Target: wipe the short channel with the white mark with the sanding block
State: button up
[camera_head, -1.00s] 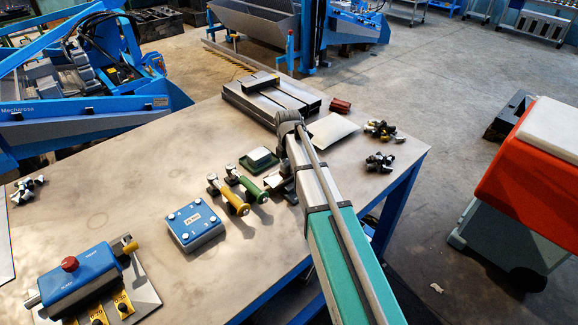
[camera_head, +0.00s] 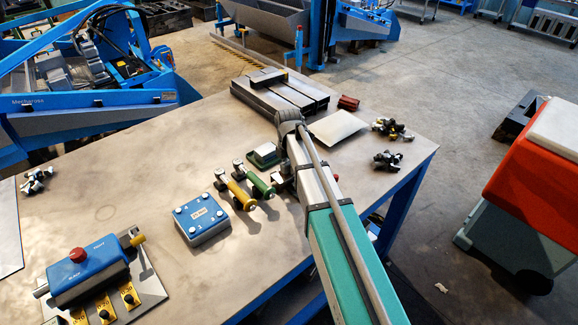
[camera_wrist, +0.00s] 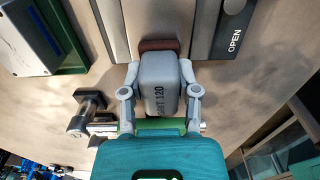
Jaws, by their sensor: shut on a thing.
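My gripper (camera_wrist: 160,92) is shut on a grey sanding block (camera_wrist: 160,85) printed with a grit number ending in 120. A dark red-brown strip (camera_wrist: 158,44) shows at the block's far end. Just beyond it, in the wrist view, is a grey metal plate (camera_wrist: 105,18) with lengthwise strips, a dark one reading "OPEN" and bearing a pale round spot (camera_wrist: 233,6). I cannot tell whether the block touches it. In the head view my arm hides the gripper and block; a grey channelled block (camera_head: 262,98) lies beyond. I cannot make out the white mark there.
A pale plate (camera_head: 338,127), a red block (camera_head: 348,103) and metal parts (camera_head: 388,159) lie right.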

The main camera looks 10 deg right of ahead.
jog(key=shift+r, duration=0.1)
jog(key=shift+r+p, duration=2.9)
jog(key=shift+p, duration=0.1)
jog(key=shift+r+p, duration=1.5)
jog(key=shift+p, duration=0.05)
jog(key=shift+f, duration=0.1)
